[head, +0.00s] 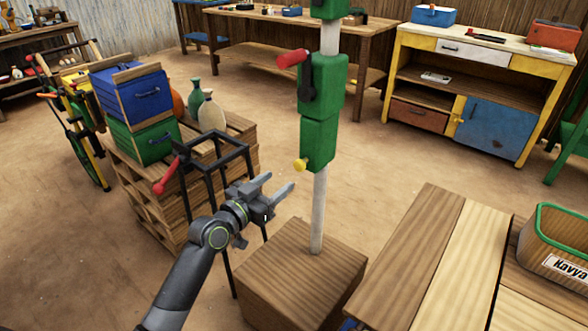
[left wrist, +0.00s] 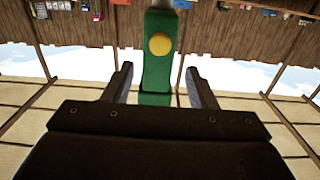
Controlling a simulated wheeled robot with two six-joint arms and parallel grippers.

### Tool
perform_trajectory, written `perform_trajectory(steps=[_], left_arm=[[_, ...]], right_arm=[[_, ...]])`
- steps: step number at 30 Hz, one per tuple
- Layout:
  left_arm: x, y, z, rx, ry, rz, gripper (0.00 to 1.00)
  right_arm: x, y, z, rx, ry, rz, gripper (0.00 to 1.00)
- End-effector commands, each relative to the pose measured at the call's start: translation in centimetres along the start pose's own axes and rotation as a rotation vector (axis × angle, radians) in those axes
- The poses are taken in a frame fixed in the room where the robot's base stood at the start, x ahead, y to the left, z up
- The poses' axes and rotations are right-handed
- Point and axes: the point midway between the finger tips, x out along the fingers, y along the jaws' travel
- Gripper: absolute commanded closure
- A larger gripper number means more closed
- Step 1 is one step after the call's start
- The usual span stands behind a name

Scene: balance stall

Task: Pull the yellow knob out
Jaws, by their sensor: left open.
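The yellow knob (head: 300,164) sticks out from the lower left side of a green box (head: 319,140) on a pale upright post. In the left wrist view the knob (left wrist: 160,44) shows as a round yellow disc on the green face, ahead of the jaws and roughly centred between them. My left gripper (head: 280,184) is open and empty, below and a little left of the knob in the head view. The fingers (left wrist: 158,82) stand apart in the wrist view and do not touch the knob. My right gripper is not in view.
A red-handled crank (head: 293,59) sits higher on the post, above the knob. The post stands on a wooden block (head: 300,285). A black frame with a red handle (head: 166,178) stands close left of my left gripper. A plank table (head: 430,260) is at right.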

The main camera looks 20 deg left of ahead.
Motion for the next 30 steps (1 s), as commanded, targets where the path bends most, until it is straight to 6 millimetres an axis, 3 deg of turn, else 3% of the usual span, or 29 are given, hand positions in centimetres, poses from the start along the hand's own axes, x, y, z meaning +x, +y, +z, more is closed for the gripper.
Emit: perform_trajectory(steps=[6,12,25,30], left_arm=[[4.5,0.0,0.0,-0.002,0.001,0.001,0.48],[6.9,0.0,0.1,-0.001,-0.001,0.000,0.48],[7.7,0.0,0.0,-0.001,-0.001,0.000,0.48],[7.7,0.0,0.0,0.000,-0.001,0.000,0.69]], right_arm=[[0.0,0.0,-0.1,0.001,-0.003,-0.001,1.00],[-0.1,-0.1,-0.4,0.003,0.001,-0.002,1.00],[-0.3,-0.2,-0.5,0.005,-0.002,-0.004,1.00],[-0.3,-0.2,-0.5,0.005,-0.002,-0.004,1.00]])
